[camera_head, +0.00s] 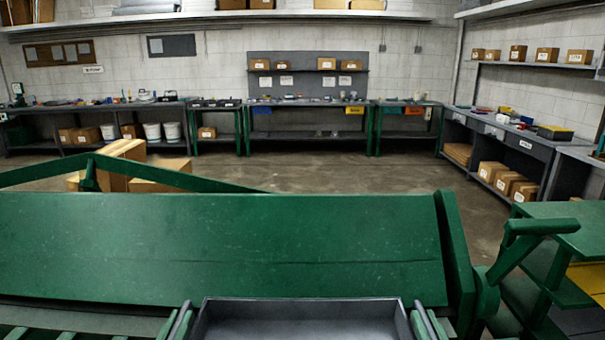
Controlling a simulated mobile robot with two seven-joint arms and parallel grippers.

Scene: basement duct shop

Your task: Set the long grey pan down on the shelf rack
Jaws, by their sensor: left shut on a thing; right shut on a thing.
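The long grey pan (303,324) is at the bottom middle of the head view, an open tray with raised walls. Its near part is cut off by the picture's lower edge. My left gripper (180,321) is shut on its left end, and my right gripper (424,321) is shut on its right end. The pan looks level, in front of the big green machine. What lies under the pan is hidden. I cannot tell which unit is the shelf rack; a grey shelf unit (512,140) with cartons stands at the far right.
The wide green machine (220,245) blocks the space straight ahead, with a lever arm (515,250) at its right end. A green stand (580,232) is close on the right. Cartons (125,152) stand behind the machine. Open floor (350,172) lies beyond, before the wall benches.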

